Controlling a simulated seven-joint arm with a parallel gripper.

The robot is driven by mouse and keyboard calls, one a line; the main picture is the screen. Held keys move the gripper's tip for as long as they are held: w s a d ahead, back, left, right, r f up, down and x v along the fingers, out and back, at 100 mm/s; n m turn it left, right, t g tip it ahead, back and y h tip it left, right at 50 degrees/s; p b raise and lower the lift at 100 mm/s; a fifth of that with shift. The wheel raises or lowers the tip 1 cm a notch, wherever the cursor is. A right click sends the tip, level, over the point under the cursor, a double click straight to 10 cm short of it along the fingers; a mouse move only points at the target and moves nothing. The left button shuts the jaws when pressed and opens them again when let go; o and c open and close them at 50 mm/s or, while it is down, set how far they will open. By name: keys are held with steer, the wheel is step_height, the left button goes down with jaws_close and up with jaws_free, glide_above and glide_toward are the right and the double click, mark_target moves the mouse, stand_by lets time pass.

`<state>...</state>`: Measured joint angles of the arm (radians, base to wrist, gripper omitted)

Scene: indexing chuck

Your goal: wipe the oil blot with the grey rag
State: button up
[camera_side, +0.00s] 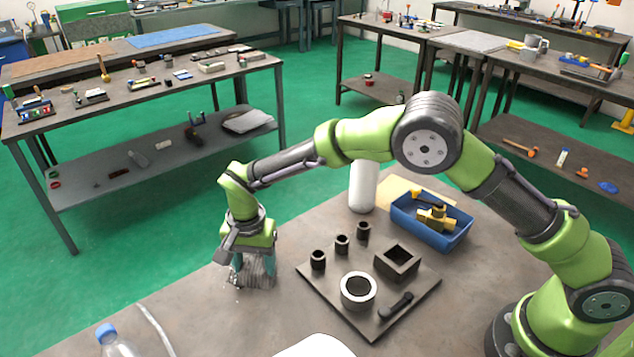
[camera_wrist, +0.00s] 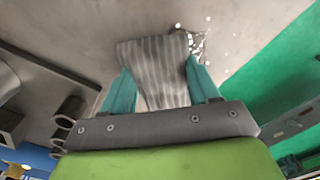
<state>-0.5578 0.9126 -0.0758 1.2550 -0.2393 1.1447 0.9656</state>
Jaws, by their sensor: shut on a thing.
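My gripper (camera_side: 251,268) is low over the left part of the table, shut on the grey striped rag (camera_side: 262,271). In the wrist view the rag (camera_wrist: 158,70) spreads between and beyond the two teal fingers of my gripper (camera_wrist: 160,84). The rag appears to be at the table surface; I cannot tell how firmly it touches. Small pale specks (camera_wrist: 197,42) show beside the rag's far right corner; I cannot tell what they are. No dark oil blot can be made out; the rag and gripper hide the surface under them.
A dark plate (camera_side: 325,290) with a light ring (camera_side: 358,291), a square block (camera_side: 397,262) and several dark cylinders lies right of my gripper. Behind it are a white cylinder (camera_side: 362,188) and a blue bin (camera_side: 431,221). A bottle (camera_side: 118,343) stands at the front left.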

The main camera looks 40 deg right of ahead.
mark_target(230, 289)
steer(key=shift+a, duration=3.15)
steer(key=shift+d, duration=5.4)
step_height(230, 289, up, 8)
steer(key=shift+r, duration=0.1)
